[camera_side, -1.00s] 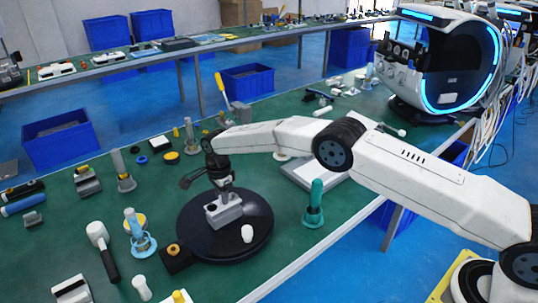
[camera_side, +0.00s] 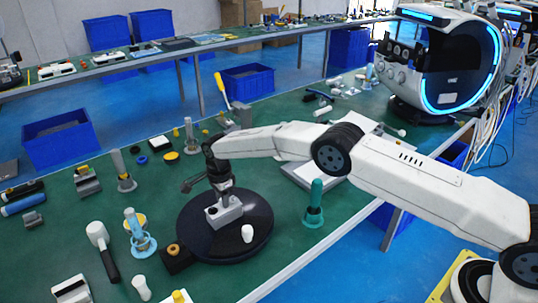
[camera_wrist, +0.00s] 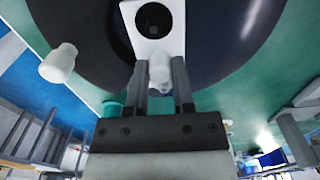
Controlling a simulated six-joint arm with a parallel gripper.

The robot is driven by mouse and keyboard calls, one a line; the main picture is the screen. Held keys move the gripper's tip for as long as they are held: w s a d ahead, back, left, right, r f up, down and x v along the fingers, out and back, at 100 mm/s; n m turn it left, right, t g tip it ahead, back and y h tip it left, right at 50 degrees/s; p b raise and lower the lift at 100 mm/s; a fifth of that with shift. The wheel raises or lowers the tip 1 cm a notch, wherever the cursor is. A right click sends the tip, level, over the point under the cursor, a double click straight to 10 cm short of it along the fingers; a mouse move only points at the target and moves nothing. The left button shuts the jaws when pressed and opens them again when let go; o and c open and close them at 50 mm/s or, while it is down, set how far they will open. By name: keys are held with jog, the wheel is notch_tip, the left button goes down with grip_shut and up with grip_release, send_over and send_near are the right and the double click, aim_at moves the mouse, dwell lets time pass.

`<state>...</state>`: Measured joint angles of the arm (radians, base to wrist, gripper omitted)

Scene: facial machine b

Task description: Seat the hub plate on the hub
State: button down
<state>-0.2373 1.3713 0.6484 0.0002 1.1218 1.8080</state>
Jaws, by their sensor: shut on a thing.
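The hub plate (camera_side: 223,211) is a light grey block-like piece over the black round disc (camera_side: 196,240). In the wrist view the plate (camera_wrist: 173,45) shows as a pale rectangle with a round dark opening. My gripper (camera_side: 224,192) is above the plate in the side view. In the wrist view my gripper (camera_wrist: 159,88) has its two fingers shut on a whitish tab at the plate's near end. The hub is not clearly visible; something dark and round shows within the opening. I cannot tell whether the plate touches the disc.
A white peg (camera_side: 247,233) stands near the disc's right edge. A black block with an orange ring (camera_side: 173,253) is by its left edge. A green-teal handled tool (camera_side: 314,205) stands to the right, and a white-headed mallet (camera_side: 102,247) lies left.

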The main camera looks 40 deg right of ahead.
jog(key=shift+f, duration=0.25)
dwell(0.3)
jog(key=shift+c, duration=2)
grip_release()
jog(key=shift+r, duration=3.9)
